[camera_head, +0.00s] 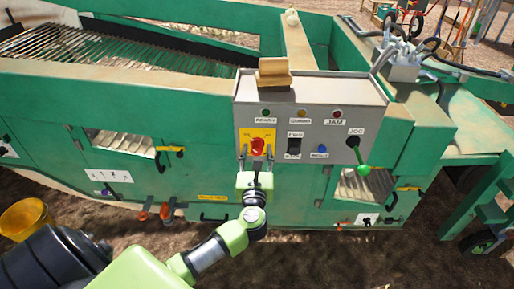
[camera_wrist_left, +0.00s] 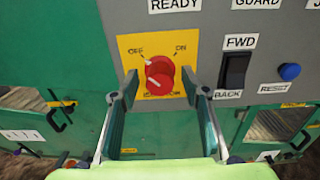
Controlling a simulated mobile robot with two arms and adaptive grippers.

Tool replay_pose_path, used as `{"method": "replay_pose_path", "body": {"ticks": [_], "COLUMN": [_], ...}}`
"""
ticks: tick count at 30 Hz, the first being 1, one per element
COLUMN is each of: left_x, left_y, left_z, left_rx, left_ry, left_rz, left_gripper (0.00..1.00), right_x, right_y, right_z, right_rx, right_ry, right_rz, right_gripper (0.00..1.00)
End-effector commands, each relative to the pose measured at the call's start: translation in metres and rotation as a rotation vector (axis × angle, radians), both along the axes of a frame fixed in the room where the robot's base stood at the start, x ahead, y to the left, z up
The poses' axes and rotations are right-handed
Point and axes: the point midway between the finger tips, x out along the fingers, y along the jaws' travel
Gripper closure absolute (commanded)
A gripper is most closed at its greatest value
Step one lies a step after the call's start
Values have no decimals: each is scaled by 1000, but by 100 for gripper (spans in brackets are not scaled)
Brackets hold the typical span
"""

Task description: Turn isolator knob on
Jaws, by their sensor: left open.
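The isolator knob (camera_head: 257,146) is red and sits on a yellow plate (camera_head: 269,133) at the left of the grey control panel (camera_head: 310,116). In the left wrist view the knob (camera_wrist_left: 160,76) shows below the OFF and ON marks, and a white mark on it lies toward the OFF side. My left gripper (camera_head: 257,158) is open in front of the panel, just below the knob. In the left wrist view its two fingers (camera_wrist_left: 160,85) stand on either side of the knob, apart from it. My right gripper is not in view.
A wooden block (camera_head: 274,72) lies on the panel top. A yellow bucket (camera_head: 25,217) stands at the lower left.

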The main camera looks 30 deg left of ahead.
Motion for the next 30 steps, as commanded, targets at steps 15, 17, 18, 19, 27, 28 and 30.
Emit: {"method": "replay_pose_path", "body": {"ticks": [15, 17, 18, 19, 27, 28, 30], "left_x": [12, 12, 12, 12, 12, 12, 12], "left_y": [8, 8, 8, 8, 7, 7, 7], "left_z": [0, 0, 0, 0, 0, 0, 1], "left_rx": [1, 1, 1, 1, 11, 16, 32], "left_ry": [1, 1, 1, 1, 8, 11, 22], "left_rz": [0, 0, 0, 0, 0, 0, 1], "left_gripper": [68, 84, 94, 96, 96, 96, 96], "right_x": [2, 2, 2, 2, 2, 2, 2], "right_y": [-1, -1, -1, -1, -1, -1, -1], "right_z": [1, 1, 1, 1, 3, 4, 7], "right_rx": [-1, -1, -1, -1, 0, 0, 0], "right_ry": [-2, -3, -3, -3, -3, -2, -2], "right_rz": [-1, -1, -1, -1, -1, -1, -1], "right_gripper": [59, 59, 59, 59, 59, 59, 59]}}
